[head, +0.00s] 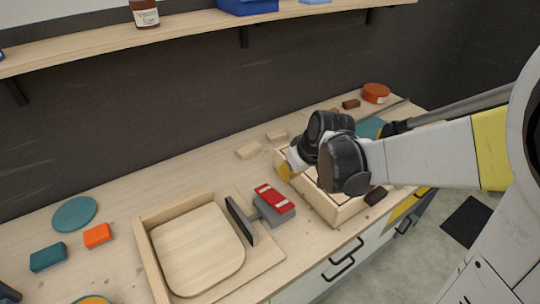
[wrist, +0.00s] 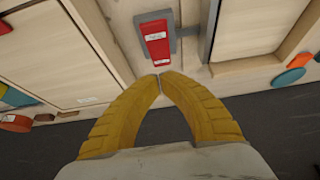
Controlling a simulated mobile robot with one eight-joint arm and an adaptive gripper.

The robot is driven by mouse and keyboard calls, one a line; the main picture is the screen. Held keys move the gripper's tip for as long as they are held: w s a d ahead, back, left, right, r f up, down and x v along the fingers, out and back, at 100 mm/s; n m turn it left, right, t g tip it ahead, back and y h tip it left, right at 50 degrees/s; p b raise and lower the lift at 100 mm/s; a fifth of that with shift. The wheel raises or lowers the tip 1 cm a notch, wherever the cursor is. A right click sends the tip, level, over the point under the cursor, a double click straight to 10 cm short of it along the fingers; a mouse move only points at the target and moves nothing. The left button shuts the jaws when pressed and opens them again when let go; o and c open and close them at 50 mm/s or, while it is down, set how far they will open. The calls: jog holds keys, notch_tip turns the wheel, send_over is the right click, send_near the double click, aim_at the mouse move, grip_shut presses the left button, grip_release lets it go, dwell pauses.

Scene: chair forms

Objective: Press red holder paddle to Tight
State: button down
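The red holder paddle (head: 274,198) has white labels, too small to read, and sits on a grey body (head: 281,215). A dark grey pad (head: 241,220) on its left stands close to the curved wooden seat form (head: 198,250) in a wooden frame (head: 158,268). My gripper (head: 288,171) is behind and to the right of the paddle, above the bench. In the wrist view its yellow fingertips (wrist: 161,78) meet with nothing visible between them. There the red paddle (wrist: 155,50) shows just beyond the tips; I cannot tell whether they touch.
A shallow wooden box (head: 341,211) lies under my arm, right of the holder. Teal (head: 48,257) and orange (head: 97,236) blocks and a teal disc (head: 75,214) lie left of the frame. A shelf (head: 190,31) runs above. Bench between disc and loose wood blocks is clear.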

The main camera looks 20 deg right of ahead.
jog(key=b, duration=0.4)
send_over(287, 208)
jog(key=w+a, duration=0.2)
jog(key=w, duration=0.3)
jog(key=f, duration=0.8)
jog(key=shift+s+d+f, duration=0.1)
jog(key=shift+d+f, duration=0.1)
jog(key=shift+f, duration=0.1)
notch_tip(287, 208, down, 3)
jog(key=shift+s+d+r+b, duration=0.1)
jog(key=shift+s+r+b, duration=0.1)
jog(key=shift+b, duration=0.45)
jog(key=shift+s+d+f, duration=0.1)
jog(key=shift+s+f, duration=0.15)
jog(key=shift+f, duration=0.45)
jog(key=shift+s+d+f+t+b, duration=0.1)
jog(key=shift+s+f+t+b, duration=0.4)
jog(key=shift+b, duration=0.6)
jog(key=shift+s+b, duration=0.1)
jog(key=shift+b, duration=0.25)
jog(key=shift+s+d+f+b, duration=0.15)
jog(key=shift+s+f+b, duration=0.2)
jog(key=shift+f+b, duration=0.2)
jog(key=shift+s+d+f+b, duration=0.15)
jog(key=shift+s+f+b, duration=0.2)
jog(key=shift+f+b, duration=0.15)
